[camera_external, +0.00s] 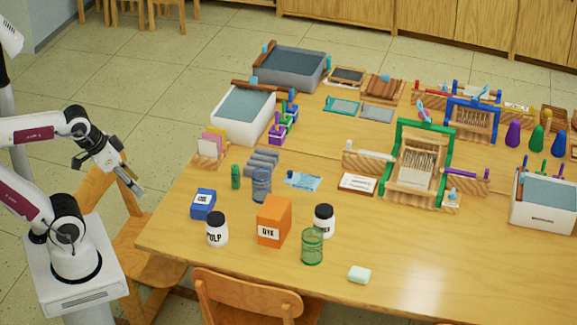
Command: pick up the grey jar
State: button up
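The grey jar (261,186) looks like a see-through blue-grey cylinder standing upright on the wooden table. It is near the left part of the table, just in front of several grey rolls (262,160) and behind the orange DYE box. My gripper (137,187) is off the table's left edge, well to the left of the jar and apart from it. It points down and to the right, with nothing visible in it. The fingers are too small to tell whether they are open or shut.
Near the jar stand a green cylinder (236,176), a blue box (203,204), the orange DYE box (274,221), a PULP jar (217,230), another white jar (324,220) and a green glass (312,247). A white tub (240,112) is behind. The table's front left corner is clear.

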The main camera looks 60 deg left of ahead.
jog(key=o, duration=0.7)
jog(key=shift+o, duration=0.2)
